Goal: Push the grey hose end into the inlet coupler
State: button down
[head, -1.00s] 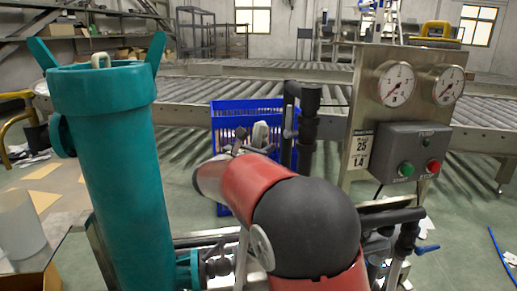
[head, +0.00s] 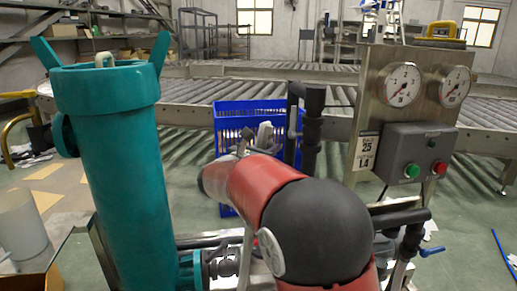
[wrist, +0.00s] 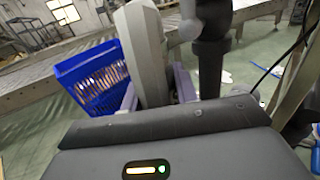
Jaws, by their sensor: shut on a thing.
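In the wrist view, a light grey rounded piece (wrist: 143,45), which looks like the grey hose end, stands between the purple-grey fingers of my gripper (wrist: 158,92). The gripper is shut on it. In the head view my red and black arm covers most of the gripper, and a small grey part (head: 264,134) shows beyond it. A black vertical pipe (wrist: 211,60) stands just right of the grey piece; it also shows in the head view (head: 312,125). I cannot tell which fitting is the inlet coupler, or whether the hose end touches it.
A teal filter housing (head: 118,180) stands at the left, with a dark fitting (head: 224,264) low on its right. A steel gauge panel (head: 368,100) with a grey button box (head: 415,150) stands at the right. A blue crate (head: 228,115) and roller conveyors (head: 180,120) lie behind.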

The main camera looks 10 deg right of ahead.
jog(key=shift+s+d, duration=0.65)
jog(key=shift+d, duration=0.05)
jog(key=shift+s+d, duration=0.15)
jog(key=shift+f+b, duration=0.35)
jog(key=shift+b, duration=0.05)
jog(key=shift+w+a+r+p, duration=0.3)
jog(key=shift+w+a+p, duration=0.05)
jog(key=shift+w+a, duration=0.2)
jog(key=shift+s+d, duration=0.35)
dwell(0.4)
jog(key=shift+r+p, duration=0.1)
jog(key=shift+p, duration=0.25)
